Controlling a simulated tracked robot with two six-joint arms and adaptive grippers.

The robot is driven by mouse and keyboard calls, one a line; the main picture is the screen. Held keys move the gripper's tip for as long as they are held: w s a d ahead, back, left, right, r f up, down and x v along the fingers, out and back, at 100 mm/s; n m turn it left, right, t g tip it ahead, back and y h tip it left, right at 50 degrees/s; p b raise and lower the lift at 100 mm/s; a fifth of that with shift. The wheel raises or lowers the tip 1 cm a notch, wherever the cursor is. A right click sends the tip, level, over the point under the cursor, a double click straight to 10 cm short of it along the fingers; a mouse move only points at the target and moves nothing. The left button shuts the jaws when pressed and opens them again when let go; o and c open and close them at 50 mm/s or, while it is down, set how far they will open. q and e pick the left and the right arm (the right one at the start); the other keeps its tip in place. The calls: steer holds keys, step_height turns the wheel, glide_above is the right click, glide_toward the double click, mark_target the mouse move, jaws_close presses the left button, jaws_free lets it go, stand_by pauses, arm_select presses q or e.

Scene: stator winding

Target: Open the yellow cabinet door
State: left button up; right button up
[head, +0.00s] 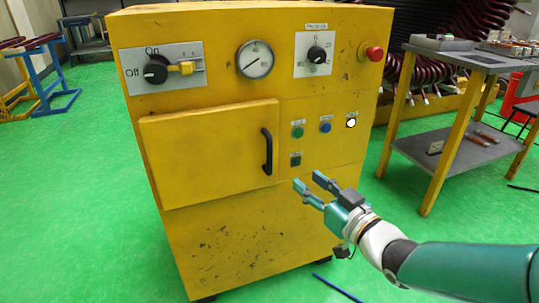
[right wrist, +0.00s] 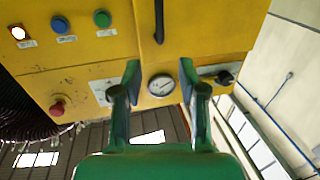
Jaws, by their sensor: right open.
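The yellow cabinet (head: 240,240) stands in the middle of the head view. The door's black handle (head: 267,151) is a vertical bar at the door's right edge. My right gripper (head: 309,184) is open and empty, below and to the right of the handle, apart from it. In the right wrist view, which is upside down, the handle (right wrist: 159,22) shows beyond and between the two open fingers (right wrist: 158,90). My left gripper is in neither view.
The cabinet front carries an on/off switch (head: 156,72), a gauge (head: 255,59), a red knob (head: 374,54) and green (head: 298,132) and blue (head: 326,127) buttons. A yellow-legged table (head: 455,148) stands at right. Green floor is free left of the cabinet.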

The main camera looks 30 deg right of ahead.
steer(key=p, duration=0.7)
glide_toward(271, 151)
steer(key=w+p, duration=0.3)
steer(key=w, duration=0.7)
steer(key=shift+w+d+p, duration=0.15)
steer(key=shift+w+p, duration=0.2)
steer(key=shift+p, duration=0.05)
jaws_close()
